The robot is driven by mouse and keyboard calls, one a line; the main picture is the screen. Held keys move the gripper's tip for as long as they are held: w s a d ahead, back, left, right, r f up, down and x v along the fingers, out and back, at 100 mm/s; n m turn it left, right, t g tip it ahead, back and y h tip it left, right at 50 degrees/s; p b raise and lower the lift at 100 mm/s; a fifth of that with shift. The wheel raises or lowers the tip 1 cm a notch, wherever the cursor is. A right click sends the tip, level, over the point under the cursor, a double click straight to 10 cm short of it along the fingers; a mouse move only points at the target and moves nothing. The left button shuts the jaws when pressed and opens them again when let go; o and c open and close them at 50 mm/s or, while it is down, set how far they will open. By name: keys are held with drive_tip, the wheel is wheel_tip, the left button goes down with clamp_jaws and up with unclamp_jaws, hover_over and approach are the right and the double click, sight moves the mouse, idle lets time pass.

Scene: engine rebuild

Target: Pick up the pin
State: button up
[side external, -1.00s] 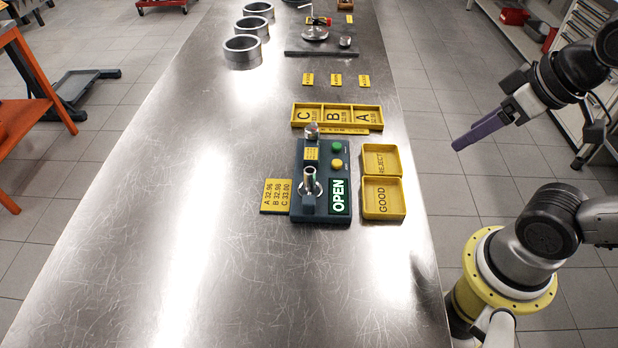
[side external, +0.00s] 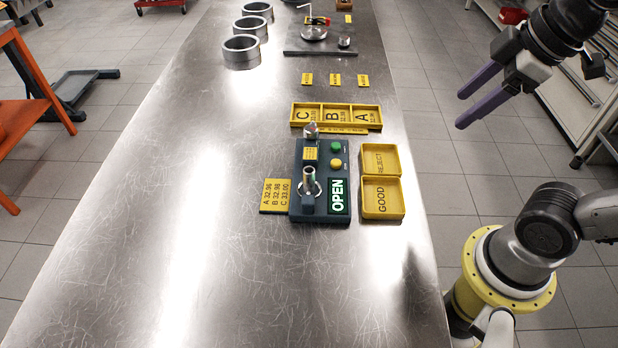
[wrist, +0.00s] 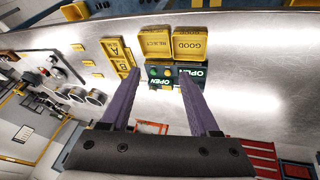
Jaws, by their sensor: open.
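A shiny metal cylinder (side external: 309,182), which looks like the pin, stands upright on a round metal seat on the dark gauge block (side external: 299,214) in the side view. The block's green display (side external: 339,196) reads OPEN. My gripper (side external: 460,111) is open and empty, in the air to the right of the bench and well away from the block. In the wrist view, its two purple fingers (wrist: 160,72) are spread, with the block's displays (wrist: 190,78) visible beyond them. The cylinder is too small to make out clearly there.
Yellow GOOD (side external: 384,213) and REJECT (side external: 381,146) trays sit right of the block. A yellow C-B-A tray (side external: 336,103) lies behind it, and a label plate (side external: 275,196) to its left. Metal rings (side external: 242,53) stand at the back left. The bench's left front is clear.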

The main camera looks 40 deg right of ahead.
drive_tip(key=w+a+r+n+g, duration=0.1)
drive_tip(key=w+a+r+n, duration=0.2)
drive_tip(key=w+n, duration=0.25)
drive_tip(key=n+g, duration=0.4)
drive_tip(key=n, duration=0.4)
hover_over(309, 170)
wheel_tip(309, 170, down, 7)
wheel_tip(309, 170, down, 14)
drive_tip(key=shift+r, duration=0.2)
clamp_jaws()
